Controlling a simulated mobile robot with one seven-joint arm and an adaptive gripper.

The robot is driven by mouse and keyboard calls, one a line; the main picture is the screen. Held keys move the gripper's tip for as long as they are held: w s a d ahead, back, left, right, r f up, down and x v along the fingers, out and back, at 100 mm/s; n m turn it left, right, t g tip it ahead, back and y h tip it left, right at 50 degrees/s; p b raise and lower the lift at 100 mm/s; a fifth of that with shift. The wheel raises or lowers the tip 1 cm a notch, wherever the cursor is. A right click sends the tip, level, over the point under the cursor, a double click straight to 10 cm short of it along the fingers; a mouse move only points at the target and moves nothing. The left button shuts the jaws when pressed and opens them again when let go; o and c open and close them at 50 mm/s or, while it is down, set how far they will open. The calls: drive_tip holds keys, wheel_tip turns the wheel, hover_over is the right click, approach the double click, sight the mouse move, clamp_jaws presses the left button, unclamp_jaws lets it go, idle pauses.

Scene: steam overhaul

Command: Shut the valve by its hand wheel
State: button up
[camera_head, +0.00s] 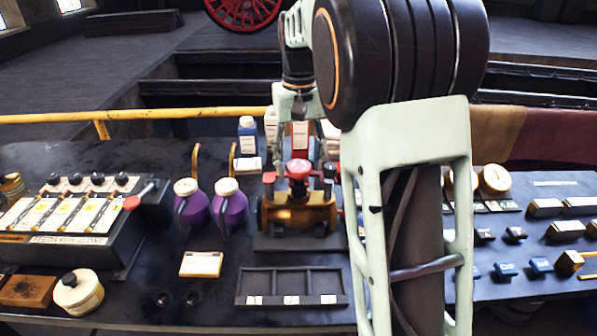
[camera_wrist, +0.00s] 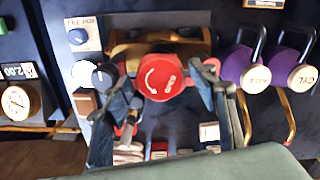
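The valve (camera_head: 297,212) has a brass body and stands on a dark base in the middle of the bench. Its red hand wheel (camera_head: 298,169) sits on top. In the wrist view the hand wheel (camera_wrist: 161,77) shows from above, with a white curved arrow and lettering on its cap. My gripper (camera_head: 300,177) points down over the valve. In the wrist view my gripper (camera_wrist: 158,74) is open, one finger on either side of the wheel. I cannot tell whether either finger touches the rim.
Two purple oil cans (camera_head: 230,207) stand close left of the valve. An empty compartment tray (camera_head: 291,287) lies in front. Bottles (camera_head: 247,136) stand behind. A lever panel (camera_head: 72,222) is at left, and gauges (camera_head: 494,179) and small blocks are at right. A yellow rail (camera_head: 140,113) runs behind.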

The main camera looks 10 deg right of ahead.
drive_tip(key=shift+r, duration=0.1)
drive_tip(key=c, duration=1)
drive_tip(key=m+p, duration=0.2)
drive_tip(key=m, duration=0.1)
drive_tip(key=shift+r, duration=0.1)
drive_tip(key=shift+m+p, duration=0.3)
drive_tip(key=shift+m, duration=1.1)
drive_tip(key=shift+m+p, duration=0.7)
drive_tip(key=shift+m, duration=0.3)
drive_tip(key=shift+m+p, duration=0.6)
drive_tip(key=shift+m, duration=1.2)
